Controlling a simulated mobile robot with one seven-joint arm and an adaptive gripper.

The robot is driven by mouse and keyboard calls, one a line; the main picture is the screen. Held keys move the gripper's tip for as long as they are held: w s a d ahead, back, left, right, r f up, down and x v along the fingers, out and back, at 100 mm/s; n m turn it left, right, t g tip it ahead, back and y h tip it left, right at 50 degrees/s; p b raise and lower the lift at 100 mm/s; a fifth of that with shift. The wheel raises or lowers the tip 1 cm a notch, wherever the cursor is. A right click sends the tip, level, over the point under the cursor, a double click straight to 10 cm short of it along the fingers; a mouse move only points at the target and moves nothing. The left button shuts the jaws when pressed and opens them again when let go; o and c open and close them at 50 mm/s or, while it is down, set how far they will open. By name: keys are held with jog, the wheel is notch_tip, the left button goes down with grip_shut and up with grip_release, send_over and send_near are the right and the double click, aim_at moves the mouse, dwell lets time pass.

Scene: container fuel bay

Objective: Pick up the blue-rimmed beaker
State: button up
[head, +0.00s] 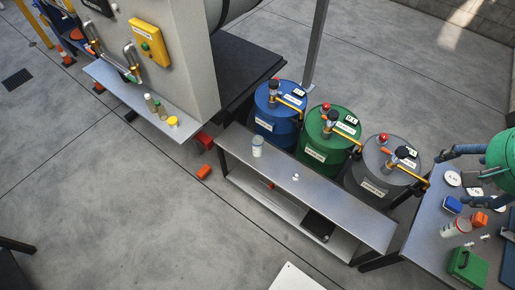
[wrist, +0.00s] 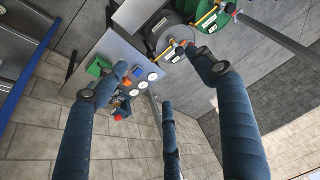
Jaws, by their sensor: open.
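A small pale beaker (head: 257,147) stands upright on the long grey bench (head: 333,203) in the head view; its rim looks bluish, though it is small. Another pale container with reddish marking (head: 455,228) is on the right-hand table. My gripper (head: 457,179) is at the right edge of the head view, over that table, far to the right of the pale beaker. Its dark blue fingers are spread with nothing between them. In the wrist view the gripper (wrist: 160,72) is also open, and I cannot make out the bench beaker there.
Blue (head: 276,112), green (head: 325,138) and grey (head: 382,168) drums stand behind the bench. The right table (head: 426,239) holds a green can (head: 467,265), white discs and small boxes. Open floor lies in front.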

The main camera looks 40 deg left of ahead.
jog(key=w+a+f+g, duration=0.1)
jog(key=w+a+f, duration=0.4)
jog(key=w+a, duration=0.65)
jog(key=w+a+f+g, duration=0.1)
jog(key=w+a+f, duration=0.4)
jog(key=w+a, duration=0.65)
jog(key=n+g+b, duration=0.2)
jog(key=g, duration=0.1)
send_over(258, 138)
jog(key=s+d, duration=0.2)
jog(key=s, duration=0.1)
notch_tip(258, 138, down, 48)
jog(key=shift+w+a+r+h, duration=0.1)
jog(key=shift+r+h, duration=0.05)
jog(key=shift+h, duration=0.15)
jog(key=shift+f+b, duration=0.9)
jog(key=shift+f, duration=3.4)
